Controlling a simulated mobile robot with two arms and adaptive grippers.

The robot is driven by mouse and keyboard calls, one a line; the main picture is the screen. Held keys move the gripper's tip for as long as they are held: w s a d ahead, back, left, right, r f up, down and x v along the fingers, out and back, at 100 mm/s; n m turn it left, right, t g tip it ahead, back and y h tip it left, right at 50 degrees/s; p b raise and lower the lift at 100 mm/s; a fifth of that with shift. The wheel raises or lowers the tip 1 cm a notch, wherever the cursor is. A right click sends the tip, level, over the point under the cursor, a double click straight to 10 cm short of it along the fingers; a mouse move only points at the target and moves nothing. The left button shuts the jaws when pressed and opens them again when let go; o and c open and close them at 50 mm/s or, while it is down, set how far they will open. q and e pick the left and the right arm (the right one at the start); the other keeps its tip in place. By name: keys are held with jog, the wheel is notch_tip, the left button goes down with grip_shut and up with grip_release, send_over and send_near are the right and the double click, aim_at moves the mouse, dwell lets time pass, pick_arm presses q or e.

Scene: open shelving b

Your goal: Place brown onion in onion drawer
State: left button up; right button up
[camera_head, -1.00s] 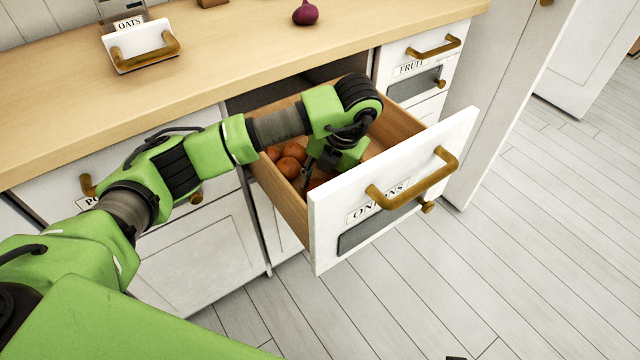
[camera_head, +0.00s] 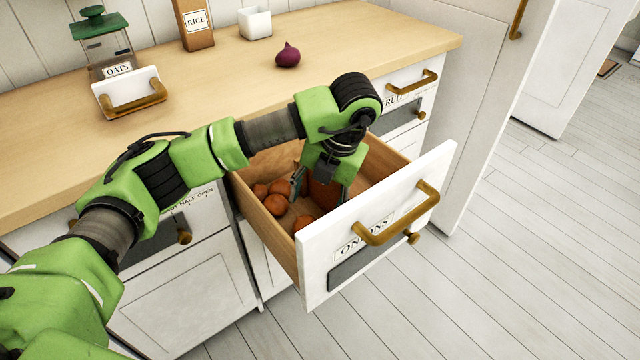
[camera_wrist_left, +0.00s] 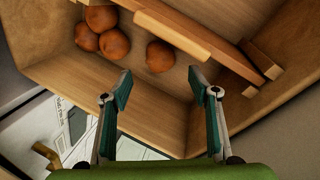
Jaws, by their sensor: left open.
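The onion drawer (camera_head: 375,203) is pulled open, with a white front, a brass handle and an "ONIONS" label. Several brown onions lie on its floor: a cluster (camera_head: 277,204) toward the left side and one apart (camera_head: 302,222) nearer the front. The wrist view shows the cluster (camera_wrist_left: 114,43) at upper left and the separate brown onion (camera_wrist_left: 160,56) just beyond the fingers. My left gripper (camera_head: 320,188) points down over the drawer, its fingers spread and empty. In the wrist view the open fingers (camera_wrist_left: 160,88) touch no onion. My right gripper is out of view.
A purple onion (camera_head: 288,54) sits on the wooden counter (camera_head: 220,75) behind. An oats container (camera_head: 112,65), a rice package (camera_head: 195,22) and a white cup (camera_head: 254,22) stand there too. A wooden slat (camera_wrist_left: 185,35) crosses the drawer. The floor at right is clear.

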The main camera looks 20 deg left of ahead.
pick_arm(q)
jog(key=shift+p+v, duration=0.35)
jog(key=shift+v, duration=1.75)
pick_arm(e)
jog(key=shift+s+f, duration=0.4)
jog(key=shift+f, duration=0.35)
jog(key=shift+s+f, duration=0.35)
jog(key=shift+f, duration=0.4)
